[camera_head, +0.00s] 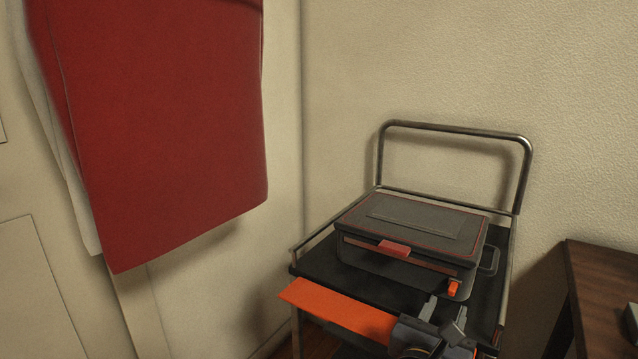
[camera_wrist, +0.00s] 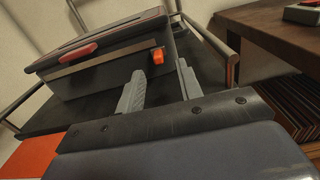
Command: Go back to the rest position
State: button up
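A dark grey case (camera_head: 415,225) with a red front latch (camera_head: 394,248) and a small orange tab (camera_head: 453,288) sits with its lid down on a black-topped metal cart (camera_head: 330,262). My gripper (camera_head: 445,309) is at the front of the cart, in front of the case's right part. In the wrist view its two grey fingers (camera_wrist: 160,80) stand apart with nothing between them. The case (camera_wrist: 105,60) shows just beyond the fingers, and I see no clear contact with it. My arm hides part of the cart's front.
A flat orange piece (camera_head: 335,310) lies left of my gripper; I cannot tell what it is. A large red hanging piece (camera_head: 165,120) is at the left. A dark wooden table (camera_head: 605,275) stands at the right. The cart's handle (camera_head: 455,131) rises near the wall.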

aim_at(454, 293)
jog(key=shift+b+x, duration=0.8)
jog(key=shift+x, duration=2.2)
jog(key=shift+s, duration=0.1)
